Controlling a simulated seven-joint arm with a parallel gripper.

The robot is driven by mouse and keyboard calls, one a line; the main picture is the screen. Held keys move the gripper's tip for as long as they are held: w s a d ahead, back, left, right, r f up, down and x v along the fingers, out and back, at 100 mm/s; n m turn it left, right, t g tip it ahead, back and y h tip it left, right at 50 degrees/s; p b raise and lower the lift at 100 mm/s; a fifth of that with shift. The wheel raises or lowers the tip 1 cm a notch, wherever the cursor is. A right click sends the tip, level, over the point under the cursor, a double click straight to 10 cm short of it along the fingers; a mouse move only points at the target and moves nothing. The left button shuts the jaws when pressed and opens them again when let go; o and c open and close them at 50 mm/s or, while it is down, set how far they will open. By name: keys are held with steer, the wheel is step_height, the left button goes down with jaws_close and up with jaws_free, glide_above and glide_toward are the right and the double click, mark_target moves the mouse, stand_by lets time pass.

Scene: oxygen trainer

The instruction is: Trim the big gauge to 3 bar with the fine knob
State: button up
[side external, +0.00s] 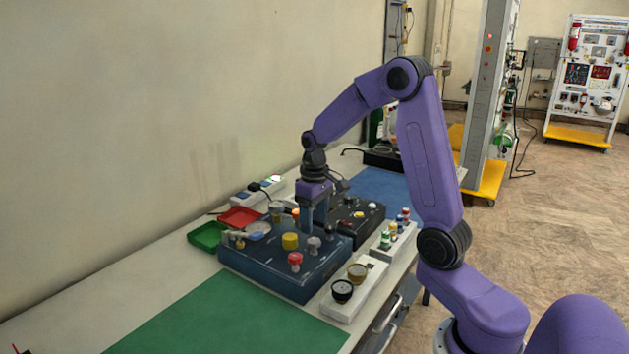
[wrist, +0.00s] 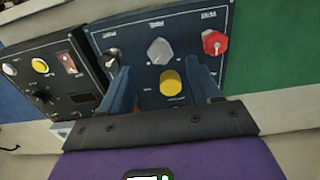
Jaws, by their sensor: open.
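The blue control box (side external: 262,268) stands on the bench with several knobs on its top. In the wrist view I see a red knob (wrist: 214,43), a grey knob (wrist: 160,51), a black knob (wrist: 110,60) and a yellow knob (wrist: 170,83) on its panel. The panel labels are too small and inverted to read, so I cannot tell which knob is the fine one. My gripper (side external: 313,229) is open, pointing down over the box; the yellow knob shows between its fingers in the wrist view (wrist: 160,72). I cannot tell which gauge is the big one, and no reading is legible.
A black box (side external: 350,222) with switches stands beside the blue one. A white block with two small gauges (side external: 342,291) is at the front edge, near a block of small bottles (side external: 386,238). Red (side external: 238,217) and green (side external: 206,236) trays lie behind. The green mat (side external: 230,318) is clear.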

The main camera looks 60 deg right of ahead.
mark_target(314, 241)
step_height(314, 241, up, 12)
steer(key=shift+f, duration=0.15)
steer(key=shift+a, duration=0.1)
stand_by(0.5)
steer(key=s+a+f+n, duration=0.25)
steer(key=s+a, duration=0.25)
steer(key=a, duration=0.3)
steer(key=s+a+f+n, duration=0.1)
steer(key=s+a+n, duration=0.35)
steer(key=a, duration=0.25)
steer(key=s+a+f+n, duration=0.1)
steer(key=s+f+n, duration=0.1)
steer(key=s, duration=0.7)
steer(key=s+a+f+n, duration=0.2)
steer(key=s+n, duration=0.1)
steer(key=s, duration=0.5)
steer(key=shift+s+f+n, duration=0.3)
steer(key=shift+s, duration=0.05)
